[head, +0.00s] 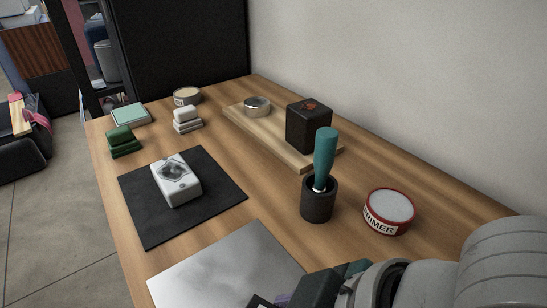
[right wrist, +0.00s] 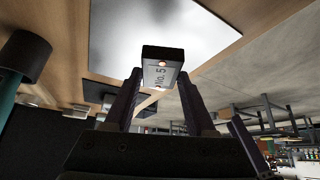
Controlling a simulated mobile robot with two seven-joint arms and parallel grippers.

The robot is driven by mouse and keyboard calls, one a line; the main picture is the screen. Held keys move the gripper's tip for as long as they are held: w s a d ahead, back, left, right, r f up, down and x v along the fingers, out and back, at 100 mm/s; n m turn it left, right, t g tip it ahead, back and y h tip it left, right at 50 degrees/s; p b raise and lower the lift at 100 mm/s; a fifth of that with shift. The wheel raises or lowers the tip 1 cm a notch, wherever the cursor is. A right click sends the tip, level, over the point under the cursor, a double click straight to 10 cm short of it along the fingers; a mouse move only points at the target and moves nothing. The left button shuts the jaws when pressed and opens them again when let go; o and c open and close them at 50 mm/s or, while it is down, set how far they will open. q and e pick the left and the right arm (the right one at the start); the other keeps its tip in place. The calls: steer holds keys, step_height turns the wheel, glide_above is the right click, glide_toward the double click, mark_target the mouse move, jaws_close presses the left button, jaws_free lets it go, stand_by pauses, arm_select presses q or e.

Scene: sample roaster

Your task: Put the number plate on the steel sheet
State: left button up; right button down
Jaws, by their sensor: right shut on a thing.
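The steel sheet (head: 215,270) is a bright grey flat panel on the table at the front, cut off by the lower edge of the head view. It also shows in the right wrist view (right wrist: 120,30). The number plate (right wrist: 161,71) is a small dark block with a pale face reading "No. 5". My right gripper (right wrist: 160,84) is shut on it, a finger on each side. In the right wrist view the plate overlaps the sheet; its exact height above it is unclear. My left gripper is not in view.
A black mat (head: 140,218) bearing a white device (head: 176,182) lies beyond the sheet. A dark cup (head: 318,204) with a teal-handled tool (head: 325,155) and a red-rimmed primer tin (head: 389,211) stand right of it. A wooden board (head: 286,145) lies by the wall.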

steer(key=shift+f+b, duration=0.9)
steer(key=shift+f, duration=1.55)
steer(key=shift+f, duration=0.15)
steer(key=shift+c, duration=1.1)
jaws_free()
steer(key=p+v, duration=0.4)
steer(key=v, duration=0.8)
steer(key=shift+p, duration=0.4)
steer(key=shift+w, duration=0.1)
